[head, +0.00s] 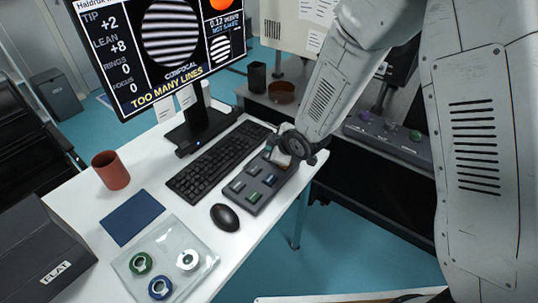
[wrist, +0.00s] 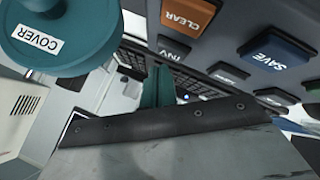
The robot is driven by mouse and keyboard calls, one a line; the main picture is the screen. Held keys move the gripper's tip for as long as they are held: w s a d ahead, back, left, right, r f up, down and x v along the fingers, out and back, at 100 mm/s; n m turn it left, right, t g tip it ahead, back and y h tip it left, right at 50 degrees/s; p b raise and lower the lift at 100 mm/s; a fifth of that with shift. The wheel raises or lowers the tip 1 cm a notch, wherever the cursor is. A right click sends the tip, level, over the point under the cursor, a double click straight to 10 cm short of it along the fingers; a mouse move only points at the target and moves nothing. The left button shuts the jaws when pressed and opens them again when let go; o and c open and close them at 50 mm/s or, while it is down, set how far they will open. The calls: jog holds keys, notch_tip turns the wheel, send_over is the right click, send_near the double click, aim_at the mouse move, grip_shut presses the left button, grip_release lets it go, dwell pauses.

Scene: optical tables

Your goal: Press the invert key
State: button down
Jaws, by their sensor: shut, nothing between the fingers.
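The grey keypad (head: 255,198) lies at the right edge of the white desk, with several keys in rows. In the wrist view I see an orange CLEAR key (wrist: 187,13), a blue SAVE key (wrist: 278,55), and a grey key whose partly hidden label reads INV (wrist: 174,50). My gripper (head: 268,153) is over the far end of the keypad. Its teal fingers (wrist: 152,86) are shut and empty, and their tips appear close to the INV key. I cannot tell whether they touch it. My arm hides part of the keypad in the head view.
A teal disc labelled COVER (wrist: 60,35) is close at the wrist view's left. A black keyboard (head: 217,160) and mouse (head: 225,217) lie left of the keypad. The monitor (head: 160,50) reads TOO MANY LINES. A red cup (head: 111,170) and clear tray (head: 135,262) are farther left.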

jog(key=shift+f, duration=0.35)
jog(key=shift+f, duration=0.4)
dwell(0.5)
jog(key=shift+r, duration=0.85)
jog(key=shift+r, duration=2.5)
